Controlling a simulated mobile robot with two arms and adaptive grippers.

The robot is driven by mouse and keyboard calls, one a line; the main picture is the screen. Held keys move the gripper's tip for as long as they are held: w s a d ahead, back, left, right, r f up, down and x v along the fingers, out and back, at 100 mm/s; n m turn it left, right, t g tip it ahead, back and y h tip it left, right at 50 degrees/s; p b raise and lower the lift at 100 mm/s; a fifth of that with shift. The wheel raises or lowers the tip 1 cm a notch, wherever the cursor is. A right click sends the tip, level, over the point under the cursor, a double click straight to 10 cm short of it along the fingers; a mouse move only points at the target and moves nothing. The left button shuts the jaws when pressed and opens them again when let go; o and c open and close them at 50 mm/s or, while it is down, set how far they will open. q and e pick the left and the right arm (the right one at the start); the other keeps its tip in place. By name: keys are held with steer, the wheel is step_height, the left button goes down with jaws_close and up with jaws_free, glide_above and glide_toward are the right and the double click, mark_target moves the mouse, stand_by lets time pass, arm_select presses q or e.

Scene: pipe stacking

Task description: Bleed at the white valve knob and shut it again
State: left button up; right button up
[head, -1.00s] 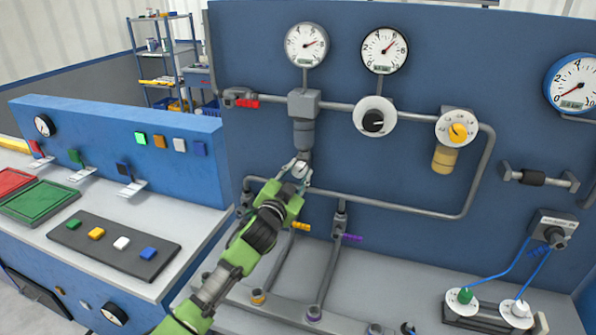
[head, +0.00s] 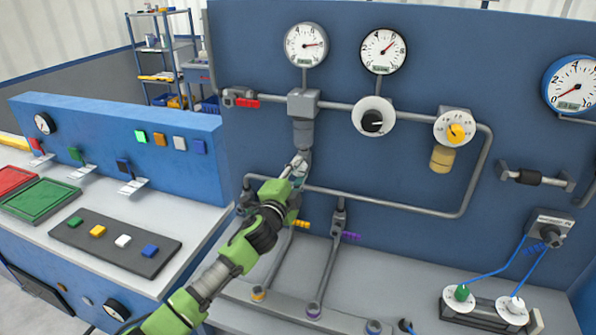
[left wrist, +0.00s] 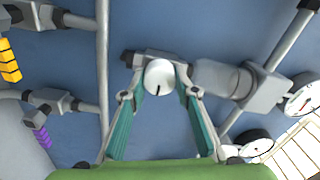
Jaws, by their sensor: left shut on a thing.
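The white valve knob (left wrist: 160,77) is round with a dark mark line, and sits on a grey valve body (left wrist: 218,77) in the left wrist view. My left gripper (left wrist: 160,84) is shut on the knob, one green-padded finger on each side. In the head view my left gripper (head: 300,168) is at the valve below the grey pipe block (head: 303,103), turned on its side, and mostly hides the knob. My right gripper is in neither view.
Two round gauges (head: 306,44) (head: 384,51) hang above the pipework. A black-knobbed dial (head: 373,118) and a yellow-knobbed dial (head: 455,130) are to the right. Orange (head: 300,224) and purple (head: 350,236) handles are on pipes below. A button console (head: 115,245) stands at left.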

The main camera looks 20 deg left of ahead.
arm_select(q)
steer(key=shift+f+m, duration=0.15)
steer(key=shift+m, duration=0.15)
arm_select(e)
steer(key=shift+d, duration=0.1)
arm_select(q)
steer(key=o, duration=1.1)
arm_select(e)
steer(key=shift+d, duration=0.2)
arm_select(q)
steer(key=s, duration=1.2)
steer(key=shift+a, duration=0.2)
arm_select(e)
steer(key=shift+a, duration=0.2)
